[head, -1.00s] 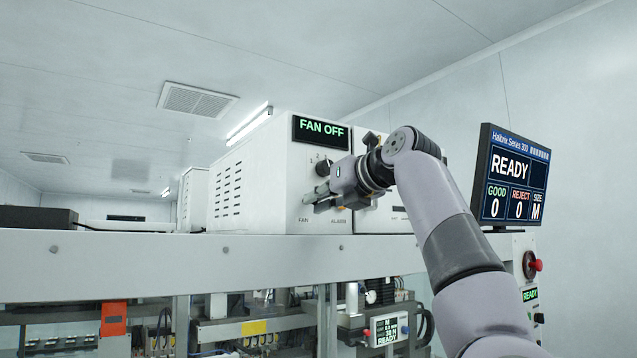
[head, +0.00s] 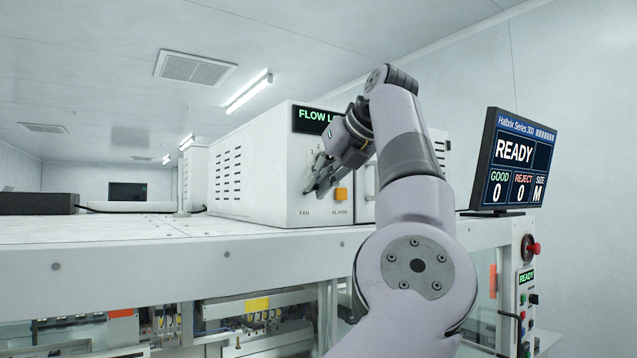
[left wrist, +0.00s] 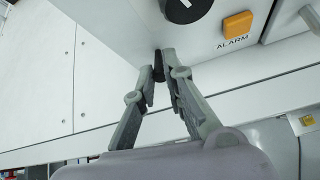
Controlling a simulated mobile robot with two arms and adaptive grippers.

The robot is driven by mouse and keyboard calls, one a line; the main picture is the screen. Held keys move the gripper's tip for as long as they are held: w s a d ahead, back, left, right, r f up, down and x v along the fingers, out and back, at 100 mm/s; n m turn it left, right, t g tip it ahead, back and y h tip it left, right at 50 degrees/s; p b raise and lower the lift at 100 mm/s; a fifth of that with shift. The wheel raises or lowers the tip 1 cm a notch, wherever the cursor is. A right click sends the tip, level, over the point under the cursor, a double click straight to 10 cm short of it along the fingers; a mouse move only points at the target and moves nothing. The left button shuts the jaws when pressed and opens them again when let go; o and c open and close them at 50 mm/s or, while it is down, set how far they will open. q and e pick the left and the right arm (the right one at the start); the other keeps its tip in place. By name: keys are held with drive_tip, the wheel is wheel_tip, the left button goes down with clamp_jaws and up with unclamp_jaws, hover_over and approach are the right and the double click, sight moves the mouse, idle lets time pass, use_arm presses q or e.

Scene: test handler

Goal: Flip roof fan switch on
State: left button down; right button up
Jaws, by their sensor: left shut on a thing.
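The white fan box (head: 255,170) stands on top of the machine, with FAN and ALARM labels on its front. Its display (head: 312,118) reads "FLOW L…", the rest covered by my arm. My left gripper (head: 318,186) is at the box front, just above the FAN label. In the left wrist view its fingers close around the small black fan switch (left wrist: 158,69), left of the ALARM button. In the head view the fingers hide the switch. My right gripper is not in view.
The orange ALARM button (head: 341,194) is just right of my fingers. A black rotary knob (left wrist: 187,8) is above in the left wrist view. A monitor (head: 512,160) reading READY stands at right, above a red stop button (head: 532,249).

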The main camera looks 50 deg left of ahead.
use_arm(q)
drive_tip(key=shift+r, duration=0.1)
idle(0.4)
drive_tip(key=c, duration=1.7)
unclamp_jaws()
drive_tip(key=shift+o, duration=0.2)
drive_tip(key=shift+d, duration=0.1)
drive_tip(key=d+r, duration=0.3)
drive_tip(key=d, duration=1.3)
drive_tip(key=shift+w+f, duration=0.1)
drive_tip(key=shift+w, duration=0.05)
